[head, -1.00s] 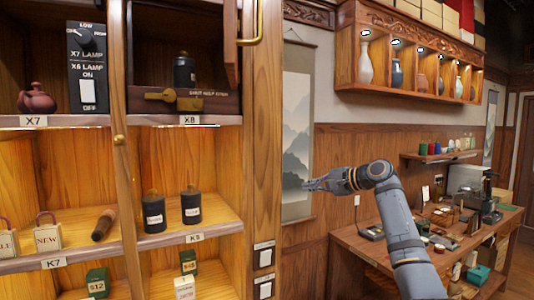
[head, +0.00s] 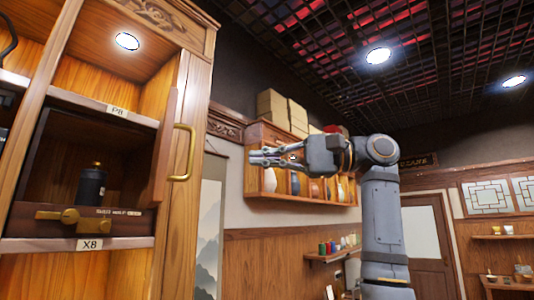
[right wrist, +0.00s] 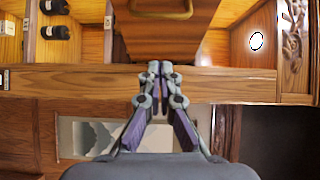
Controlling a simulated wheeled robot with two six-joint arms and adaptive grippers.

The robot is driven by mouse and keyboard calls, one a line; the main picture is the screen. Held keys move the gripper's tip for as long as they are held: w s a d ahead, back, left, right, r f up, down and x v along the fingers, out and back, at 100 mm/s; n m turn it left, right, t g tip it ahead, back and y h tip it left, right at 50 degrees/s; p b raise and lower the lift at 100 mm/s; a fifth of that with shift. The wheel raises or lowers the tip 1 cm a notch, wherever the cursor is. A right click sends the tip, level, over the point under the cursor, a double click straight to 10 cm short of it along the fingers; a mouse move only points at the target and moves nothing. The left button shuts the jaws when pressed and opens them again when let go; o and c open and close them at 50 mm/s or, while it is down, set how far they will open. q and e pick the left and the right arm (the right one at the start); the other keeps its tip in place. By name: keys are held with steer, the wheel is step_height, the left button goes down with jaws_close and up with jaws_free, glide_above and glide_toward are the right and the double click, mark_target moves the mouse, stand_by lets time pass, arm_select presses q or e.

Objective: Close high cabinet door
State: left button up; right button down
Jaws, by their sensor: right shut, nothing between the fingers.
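The high cabinet door (head: 165,145) is a wooden panel standing open, seen nearly edge-on at the right side of the X8 compartment (head: 50,150). Its brass handle (head: 182,152) faces right. My right gripper (head: 255,157) is shut and empty, to the right of the handle and apart from it in the picture. In the right wrist view, the door (right wrist: 165,38) and its handle (right wrist: 160,10) are beyond the closed fingertips (right wrist: 154,68); I cannot tell the exact gap. My left gripper is not in view.
The cabinet's wooden frame post (head: 187,200) stands right of the door. A wall shelf with vases (head: 310,185) is behind my right arm. Open air surrounds the gripper.

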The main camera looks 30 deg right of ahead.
steer(key=w+a+p, duration=0.2)
steer(key=a+p, duration=0.1)
steer(key=a, duration=0.6)
steer(key=shift+a, duration=0.2)
steer(key=shift+w, duration=0.15)
